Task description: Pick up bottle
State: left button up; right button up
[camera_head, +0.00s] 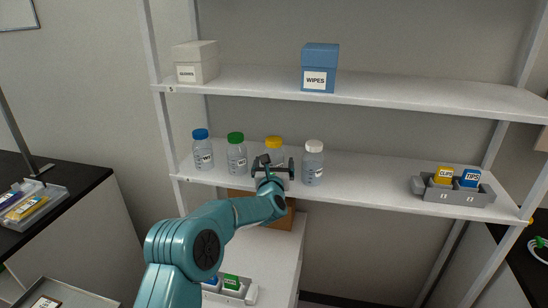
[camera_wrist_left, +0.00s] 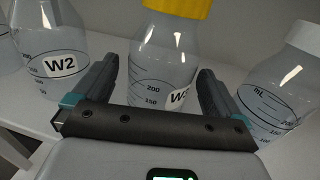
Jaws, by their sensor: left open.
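Several clear bottles stand upright in a row on the middle shelf: a blue-capped bottle (camera_head: 203,152), a green-capped bottle (camera_head: 237,155), a yellow-capped bottle (camera_head: 274,145) and a white-capped bottle (camera_head: 313,165). My left gripper (camera_head: 273,165) is in front of the yellow-capped bottle and hides its lower part. In the left wrist view the open fingers of my left gripper (camera_wrist_left: 157,88) stand to either side of the yellow-capped bottle (camera_wrist_left: 163,55), with a gap to each. A W2 bottle (camera_wrist_left: 50,50) is left of them and the white-capped bottle (camera_wrist_left: 285,85) right. My right gripper is not in view.
The middle shelf (camera_head: 365,185) is bare between the bottles and a grey holder (camera_head: 455,195) with yellow and blue boxes. A white box (camera_head: 195,62) and a blue wipes box (camera_head: 320,68) stand on the upper shelf. The neighbouring bottles are close to my left fingers.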

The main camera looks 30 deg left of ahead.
aim_at(274, 140)
pick_arm(q)
jog(key=shift+w+a, duration=0.2)
jog(key=shift+w, duration=0.1)
jog(key=c, duration=1.1)
jog(key=shift+o, duration=0.2)
notch_tip(274, 140, up, 10)
jog(key=shift+r+b, duration=0.1)
jog(key=shift+b, duration=0.35)
jog(key=shift+o, duration=0.4)
